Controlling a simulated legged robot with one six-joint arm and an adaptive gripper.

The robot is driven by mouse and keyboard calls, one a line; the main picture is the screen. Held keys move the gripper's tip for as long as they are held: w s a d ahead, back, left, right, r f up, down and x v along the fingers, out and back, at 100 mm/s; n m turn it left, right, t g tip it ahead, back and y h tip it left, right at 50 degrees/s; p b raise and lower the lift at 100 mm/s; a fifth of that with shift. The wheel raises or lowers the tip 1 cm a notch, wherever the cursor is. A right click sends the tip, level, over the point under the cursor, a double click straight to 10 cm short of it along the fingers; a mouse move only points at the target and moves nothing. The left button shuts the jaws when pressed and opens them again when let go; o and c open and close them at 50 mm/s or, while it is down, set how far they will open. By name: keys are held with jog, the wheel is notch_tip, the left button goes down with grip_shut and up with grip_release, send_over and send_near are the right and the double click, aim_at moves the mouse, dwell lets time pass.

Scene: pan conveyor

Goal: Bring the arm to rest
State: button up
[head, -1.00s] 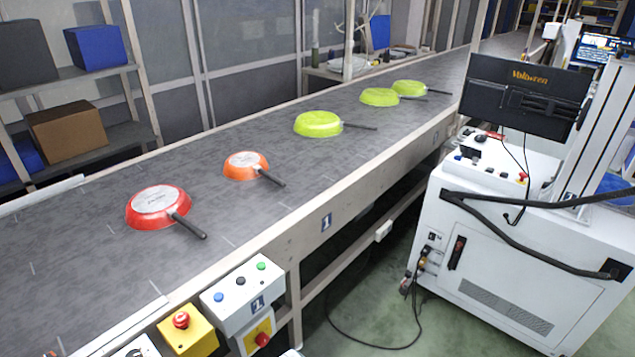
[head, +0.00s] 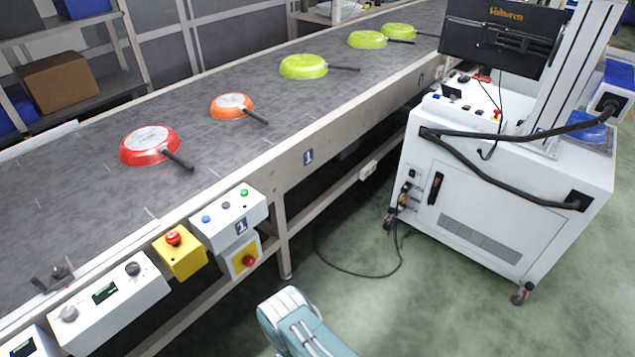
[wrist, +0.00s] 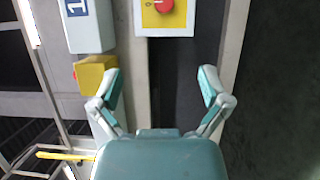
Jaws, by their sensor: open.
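My gripper (wrist: 161,90) is open in the wrist view, its two teal and grey fingers spread with nothing between them. Beyond the fingers are the conveyor's frame and a yellow box with a red button (wrist: 167,6). In the head view, part of my teal and white arm shows at the bottom middle, in front of the conveyor's side; the gripper's fingers do not show there.
The conveyor (head: 215,160) carries a red pan (head: 150,146), an orange pan (head: 231,107) and several green pans (head: 303,67), all upside down. Control boxes (head: 228,220) line its near edge. A white cabinet (head: 490,200) stands right.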

jog(key=w+a+r+m+g+h, duration=0.15)
jog(key=w+r+m, duration=0.45)
jog(key=w+r, duration=1)
jog(key=w+d+r+m+g+h, duration=0.1)
jog(key=d+r+m+g+h, duration=0.2)
jog(key=r, duration=0.7)
jog(key=d+r+m, duration=0.3)
jog(key=d+r, duration=0.2)
jog(key=r, duration=0.6)
jog(key=s+d+r+m+g+h, duration=0.25)
jog(key=s+d+r+m, duration=0.25)
jog(key=s+d+r, duration=0.8)
jog(key=s+d+r+m+g, duration=0.2)
jog(key=s+d+r+m, duration=0.1)
jog(key=s, duration=0.8)
jog(key=s+d+r+m+g+h, duration=0.1)
jog(key=s+d+r+m+g, duration=0.1)
jog(key=s, duration=0.9)
jog(key=shift+s+d+r+m, duration=0.15)
jog(key=shift+d+r+m, duration=0.35)
jog(key=shift+d+m, duration=0.5)
jog(key=shift+d, duration=0.15)
jog(key=shift+c, duration=0.3)
